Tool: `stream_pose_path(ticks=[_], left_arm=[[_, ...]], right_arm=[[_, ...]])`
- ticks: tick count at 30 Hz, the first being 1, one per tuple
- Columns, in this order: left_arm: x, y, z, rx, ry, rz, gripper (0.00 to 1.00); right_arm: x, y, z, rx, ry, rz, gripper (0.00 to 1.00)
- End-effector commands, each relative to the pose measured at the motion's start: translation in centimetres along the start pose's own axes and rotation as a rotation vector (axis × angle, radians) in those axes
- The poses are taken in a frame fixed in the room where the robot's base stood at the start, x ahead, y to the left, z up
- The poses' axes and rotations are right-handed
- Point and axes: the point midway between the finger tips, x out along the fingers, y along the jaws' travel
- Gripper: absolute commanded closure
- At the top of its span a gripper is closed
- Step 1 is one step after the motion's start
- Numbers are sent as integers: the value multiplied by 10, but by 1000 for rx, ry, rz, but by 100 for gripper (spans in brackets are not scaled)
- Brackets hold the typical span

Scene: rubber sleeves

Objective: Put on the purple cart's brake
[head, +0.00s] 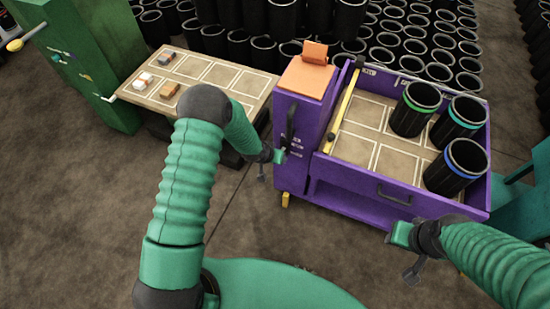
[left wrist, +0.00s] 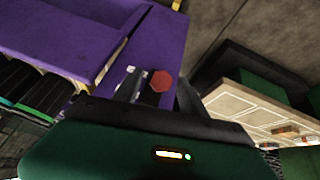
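The purple cart (head: 350,200) stands right of centre in the head view, with a tall column at its left end. The column has an orange top (head: 305,78), a raised orange piece (head: 315,52) and a black handle (head: 291,125). My left gripper (head: 270,163) is beside the column's left side. The left wrist view shows its two dark fingers (left wrist: 158,98) apart, with a red octagonal piece (left wrist: 161,81) on the purple surface seen between them. Contact cannot be told. My right gripper (head: 398,255) is in front of the cart's lower right; its opening is unclear.
The cart tray holds black sleeves with green (head: 415,108), teal (head: 458,122) and blue (head: 455,168) bands. A yellow bar (head: 345,105) lies along its left side. A table (head: 245,85) with small blocks and a green cabinet (head: 85,60) stand left. Many black sleeves fill the back.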

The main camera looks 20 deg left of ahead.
Motion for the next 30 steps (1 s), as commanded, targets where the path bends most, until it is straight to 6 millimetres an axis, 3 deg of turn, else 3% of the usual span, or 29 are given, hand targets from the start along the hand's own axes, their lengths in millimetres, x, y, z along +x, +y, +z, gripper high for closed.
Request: stream_pose_path(ticks=[7,11,24,30], left_arm=[[-2,0,2,1,-4,0,51],[-14,0,1,1,-4,0,51],[-136,0,-1,0,-2,-1,51],[-164,0,0,0,-4,0,51]], right_arm=[[0,0,0,0,0,0,64],[-3,0,-1,0,0,0,64],[-22,0,-5,0,0,0,64],[-27,0,-6,0,0,0,64]])
